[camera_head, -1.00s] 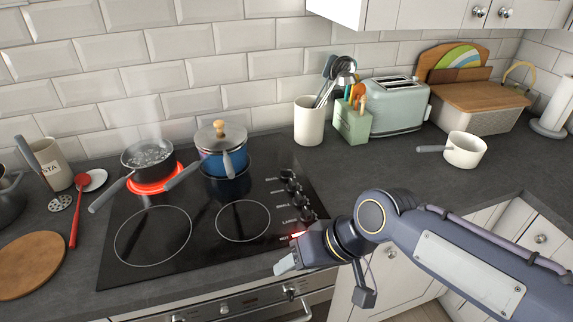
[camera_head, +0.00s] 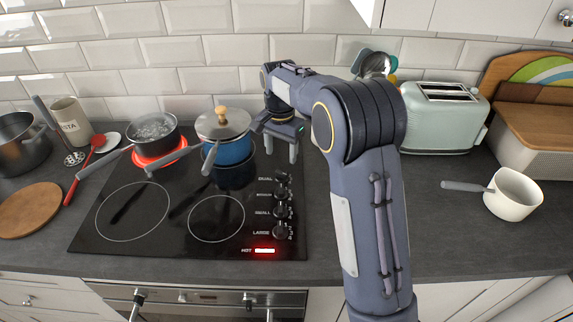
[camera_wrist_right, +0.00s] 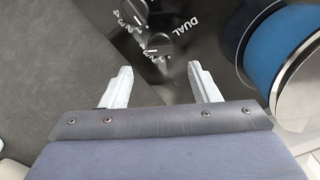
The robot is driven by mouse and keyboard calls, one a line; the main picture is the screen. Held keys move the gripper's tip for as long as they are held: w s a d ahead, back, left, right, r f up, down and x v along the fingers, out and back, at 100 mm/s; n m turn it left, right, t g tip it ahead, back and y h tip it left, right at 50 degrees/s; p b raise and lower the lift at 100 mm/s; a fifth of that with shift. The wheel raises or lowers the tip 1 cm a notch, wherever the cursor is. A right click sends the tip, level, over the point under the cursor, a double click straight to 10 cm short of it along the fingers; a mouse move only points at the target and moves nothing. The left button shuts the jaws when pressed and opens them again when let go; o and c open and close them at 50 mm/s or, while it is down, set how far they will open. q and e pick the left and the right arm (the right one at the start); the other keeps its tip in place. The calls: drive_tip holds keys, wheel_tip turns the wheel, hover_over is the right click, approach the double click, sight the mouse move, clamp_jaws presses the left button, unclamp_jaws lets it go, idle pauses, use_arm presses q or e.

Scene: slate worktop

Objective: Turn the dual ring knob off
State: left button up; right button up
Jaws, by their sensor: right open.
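The hob's knobs run in a column along its right edge. In the right wrist view, a dark knob (camera_wrist_right: 157,43) with a white pointer mark sits beside the word DUAL, just beyond the fingertips. My right gripper (camera_head: 281,152) is above the back right of the hob, behind that knob. In the wrist view its two fingers (camera_wrist_right: 160,75) are apart with nothing between them. My left gripper is out of view.
A steaming black pot (camera_head: 152,131) stands on a glowing red ring (camera_head: 160,161). A blue pot (camera_head: 232,151) with a lid stands close left of my right gripper. The HOT light (camera_head: 264,251) is lit. A toaster (camera_head: 444,118) and white saucepan (camera_head: 512,196) are on the right.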

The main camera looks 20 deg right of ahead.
sight(282, 173)
wheel_tip(282, 173, down, 7)
idle(0.3)
drive_tip(key=c, duration=1)
drive_tip(key=shift+o, duration=0.2)
